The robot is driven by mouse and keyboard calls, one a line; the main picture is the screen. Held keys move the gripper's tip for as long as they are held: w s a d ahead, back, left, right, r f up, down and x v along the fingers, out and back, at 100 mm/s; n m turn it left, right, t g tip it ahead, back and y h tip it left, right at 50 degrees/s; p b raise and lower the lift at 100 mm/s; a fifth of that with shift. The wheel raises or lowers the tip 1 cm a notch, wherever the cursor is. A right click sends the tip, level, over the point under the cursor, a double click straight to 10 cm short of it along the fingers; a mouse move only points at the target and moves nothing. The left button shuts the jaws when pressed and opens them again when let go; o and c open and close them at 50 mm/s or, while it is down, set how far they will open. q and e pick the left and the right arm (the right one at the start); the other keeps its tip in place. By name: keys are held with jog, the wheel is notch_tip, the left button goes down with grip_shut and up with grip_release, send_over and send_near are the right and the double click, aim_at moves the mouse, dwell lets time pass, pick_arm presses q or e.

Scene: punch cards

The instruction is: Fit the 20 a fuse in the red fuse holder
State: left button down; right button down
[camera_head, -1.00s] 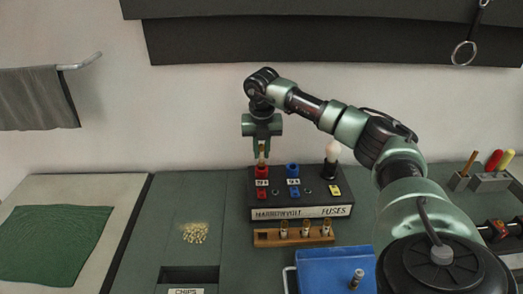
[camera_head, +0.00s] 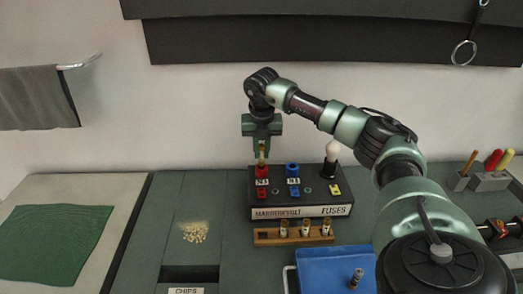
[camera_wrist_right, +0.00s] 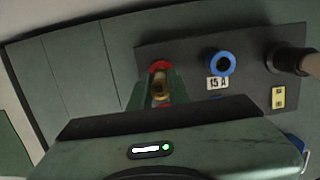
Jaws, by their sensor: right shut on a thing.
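My right gripper (camera_head: 262,151) is shut on a fuse (camera_head: 262,159) with a brassy, amber look and holds it upright at the red fuse holder (camera_head: 262,172) on the dark panel. In the right wrist view the fuse (camera_wrist_right: 160,86) shows between the fingers, with the red rim of the holder (camera_wrist_right: 160,66) just behind it. The fuse's lower end meets or overlaps the red holder; I cannot tell how deep it sits. The fuse's rating cannot be read. My left gripper is not in view.
The blue fuse holder (camera_wrist_right: 220,63), labelled 15 A, stands right of the red one. A wooden rack (camera_head: 263,240) in front holds three fuses. A blue tray (camera_head: 325,268) lies nearer.

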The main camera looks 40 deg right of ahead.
aim_at(262, 165)
jog(key=shift+f+b, duration=0.7)
jog(key=shift+f, duration=0.75)
jog(key=shift+f, duration=0.1)
jog(key=shift+f, duration=0.3)
jog(key=c, duration=0.8)
grip_release()
jog(key=shift+o, duration=0.2)
jog(key=shift+r, duration=0.2)
jog(key=shift+r+p, duration=2.25)
jog(key=shift+r, duration=0.65)
jog(key=shift+f, duration=0.1)
